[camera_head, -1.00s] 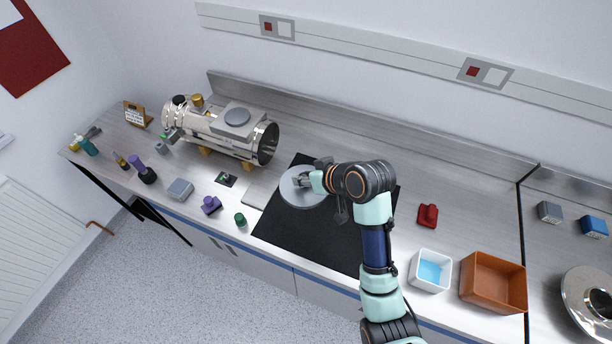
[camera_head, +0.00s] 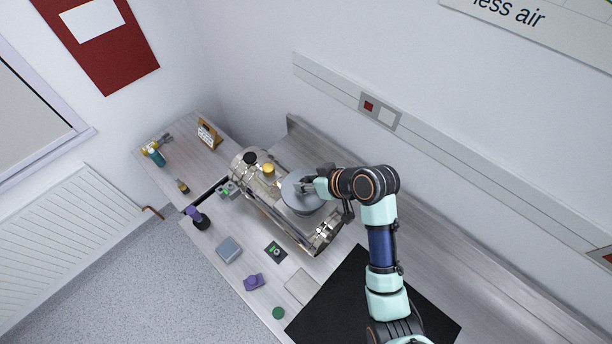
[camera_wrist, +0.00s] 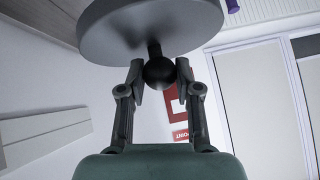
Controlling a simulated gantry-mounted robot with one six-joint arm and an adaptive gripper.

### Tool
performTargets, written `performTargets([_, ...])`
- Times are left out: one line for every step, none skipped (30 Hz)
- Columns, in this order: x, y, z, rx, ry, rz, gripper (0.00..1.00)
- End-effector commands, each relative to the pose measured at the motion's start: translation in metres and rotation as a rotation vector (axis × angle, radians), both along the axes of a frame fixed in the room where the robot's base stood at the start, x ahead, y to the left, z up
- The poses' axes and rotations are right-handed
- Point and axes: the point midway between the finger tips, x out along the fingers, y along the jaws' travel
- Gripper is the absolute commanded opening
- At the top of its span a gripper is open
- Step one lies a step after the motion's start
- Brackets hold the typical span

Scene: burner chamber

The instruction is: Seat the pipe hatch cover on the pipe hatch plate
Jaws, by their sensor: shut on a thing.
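The pipe hatch cover (camera_head: 298,198), a round grey disc, is over the shiny metal pipe (camera_head: 318,232) in the head view. My gripper (camera_head: 308,186) is shut on the cover's knob. In the wrist view, the black ball knob (camera_wrist: 160,73) is between the fingers, with the grey disc (camera_wrist: 150,28) beyond it. The pipe hatch plate on top of the pipe is mostly hidden by the cover and my arm. I cannot tell whether the cover touches the plate or hangs above it.
A gold cap (camera_head: 268,169) and a black cap (camera_head: 250,158) stand on the pipe left of the cover. A black mat (camera_head: 345,300) lies to the lower right. Small parts, including a grey block (camera_head: 229,250) and a purple piece (camera_head: 254,282), lie along the front. The wall is behind.

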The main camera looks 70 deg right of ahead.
Motion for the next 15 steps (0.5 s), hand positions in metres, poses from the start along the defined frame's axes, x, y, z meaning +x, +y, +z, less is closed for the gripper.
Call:
performTargets([0.000,0.000,0.000,0.000,0.000,0.000,0.00])
performTargets([0.000,0.000,-0.001,0.000,-0.001,0.000,0.00])
performTargets([0.000,0.000,-0.001,0.000,-0.001,0.000,0.00])
performTargets([0.000,0.000,0.000,0.000,-0.001,0.000,0.00])
performTargets([0.000,0.000,0.000,0.000,-0.001,0.000,0.00])
performTargets([0.000,0.000,0.000,0.000,-0.001,0.000,0.00])
performTargets([0.000,0.000,0.000,0.000,-0.001,0.000,0.00])
performTargets([0.000,0.000,0.000,0.000,-0.001,0.000,0.00])
performTargets([0.000,0.000,0.001,0.000,-0.001,-0.002,0.00])
performTargets([0.000,0.000,0.001,0.000,-0.001,-0.002,0.00])
performTargets([0.000,0.000,0.002,0.000,-0.001,-0.002,0.00])
performTargets([0.000,0.000,0.002,0.000,-0.001,-0.002,0.00])
performTargets([0.000,0.000,-0.002,0.001,0.000,-0.001,0.00])
performTargets([0.000,0.000,-0.006,0.001,0.000,-0.001,0.00])
performTargets([0.000,0.000,-0.011,0.001,0.000,-0.001,0.00])
